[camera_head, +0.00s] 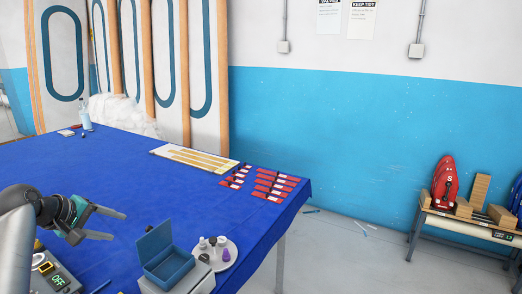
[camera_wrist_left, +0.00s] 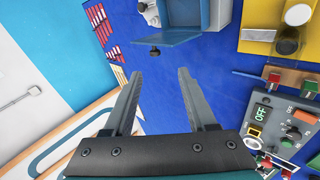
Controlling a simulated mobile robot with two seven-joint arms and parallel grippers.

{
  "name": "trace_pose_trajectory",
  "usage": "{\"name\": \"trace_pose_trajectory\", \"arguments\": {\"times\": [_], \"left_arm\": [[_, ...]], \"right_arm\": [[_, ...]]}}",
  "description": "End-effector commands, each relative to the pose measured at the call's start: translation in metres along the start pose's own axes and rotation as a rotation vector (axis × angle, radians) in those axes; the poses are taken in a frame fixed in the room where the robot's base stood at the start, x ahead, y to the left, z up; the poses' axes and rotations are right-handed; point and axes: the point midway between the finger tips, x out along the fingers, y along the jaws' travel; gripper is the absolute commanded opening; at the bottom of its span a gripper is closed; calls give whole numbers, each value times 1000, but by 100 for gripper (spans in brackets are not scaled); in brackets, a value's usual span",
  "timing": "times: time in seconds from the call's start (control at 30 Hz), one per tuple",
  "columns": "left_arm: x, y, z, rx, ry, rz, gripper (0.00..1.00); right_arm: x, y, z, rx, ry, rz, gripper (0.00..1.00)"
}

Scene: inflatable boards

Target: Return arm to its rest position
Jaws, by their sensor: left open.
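My left gripper (camera_head: 101,223) comes in from the left in the head view, above the left front part of the blue table (camera_head: 128,186). Its two fingers are apart and nothing is between them. In the left wrist view the open fingers (camera_wrist_left: 159,74) point over the blue cloth, short of an open blue box (camera_wrist_left: 180,15). In the head view that box (camera_head: 165,255) stands right of and nearer than the gripper, apart from it. My right gripper does not show in either view.
A control box marked OFF (camera_head: 55,275) sits near the gripper at the lower left. A round white tray (camera_head: 222,257) holds small bottles. Red-and-white packets (camera_head: 270,186) and a white board with yellow strips (camera_head: 195,158) lie farther back. The table's middle is clear.

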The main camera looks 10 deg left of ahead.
Motion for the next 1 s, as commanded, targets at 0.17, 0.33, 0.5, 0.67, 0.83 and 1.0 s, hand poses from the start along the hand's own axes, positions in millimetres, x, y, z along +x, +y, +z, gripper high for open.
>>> {"name": "trace_pose_trajectory", "arguments": {"times": [0.17,0.33,0.5,0.67,0.83,1.0], "left_arm": [[33,-46,62,229,-33,-160,57],[53,-99,145,534,-96,-307,57],[49,-142,230,808,-178,-385,57],[28,-167,297,1009,-244,-402,57],[5,-178,341,1130,-285,-396,57],[-16,-184,370,1206,-311,-385,57]], "right_arm": [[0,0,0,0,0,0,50],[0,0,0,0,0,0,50],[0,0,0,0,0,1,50],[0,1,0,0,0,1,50],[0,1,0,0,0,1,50],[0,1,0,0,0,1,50]]}}
